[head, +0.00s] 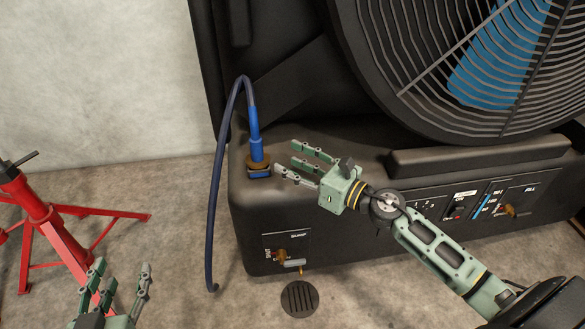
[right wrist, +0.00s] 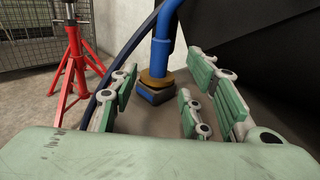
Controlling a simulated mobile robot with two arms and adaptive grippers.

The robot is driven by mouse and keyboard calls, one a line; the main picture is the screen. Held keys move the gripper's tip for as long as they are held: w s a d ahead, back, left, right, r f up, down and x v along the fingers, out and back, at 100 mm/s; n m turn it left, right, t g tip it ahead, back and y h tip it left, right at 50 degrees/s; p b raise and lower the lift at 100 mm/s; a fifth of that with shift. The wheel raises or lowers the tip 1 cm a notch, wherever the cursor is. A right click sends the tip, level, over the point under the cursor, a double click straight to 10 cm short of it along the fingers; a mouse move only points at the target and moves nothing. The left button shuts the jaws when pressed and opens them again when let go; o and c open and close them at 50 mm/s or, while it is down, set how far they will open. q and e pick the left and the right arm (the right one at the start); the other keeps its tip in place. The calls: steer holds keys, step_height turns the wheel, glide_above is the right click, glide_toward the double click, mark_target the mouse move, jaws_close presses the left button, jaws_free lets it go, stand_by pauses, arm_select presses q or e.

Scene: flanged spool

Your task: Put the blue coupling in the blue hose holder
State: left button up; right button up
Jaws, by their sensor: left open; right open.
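The blue coupling (head: 257,150) stands upright on the front left corner of the black machine, with a dark blue hose (head: 218,175) arching from its top and hanging down to the left. Its lower end meets a brown collar (head: 258,161) over a blue base (head: 260,174), seemingly the blue hose holder; how deep it sits is hidden. My right gripper (head: 285,158) is open just right of the coupling, fingers pointing at it. In the right wrist view the coupling (right wrist: 162,52) shows beyond and between the spread fingers, not gripped. My left gripper (head: 122,270) is open and empty at lower left.
A red stand (head: 45,220) is on the floor at left, behind my left gripper. A large fan grille (head: 460,60) rises above the black machine (head: 350,240). Valves and a panel are on its front. A round floor drain (head: 299,298) lies in front.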

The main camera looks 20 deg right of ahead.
steer(key=s+a+n+h, duration=0.2)
steer(key=s+a+n, duration=0.3)
steer(key=n, duration=1.1)
steer(key=s+a+n+h, duration=0.3)
steer(key=s+a+n, duration=0.3)
steer(key=n, duration=1.1)
steer(key=s+f, duration=0.1)
steer(key=s, duration=0.2)
steer(key=shift+a+g, duration=0.25)
steer(key=shift+g, duration=0.05)
steer(key=shift+c, duration=0.4)
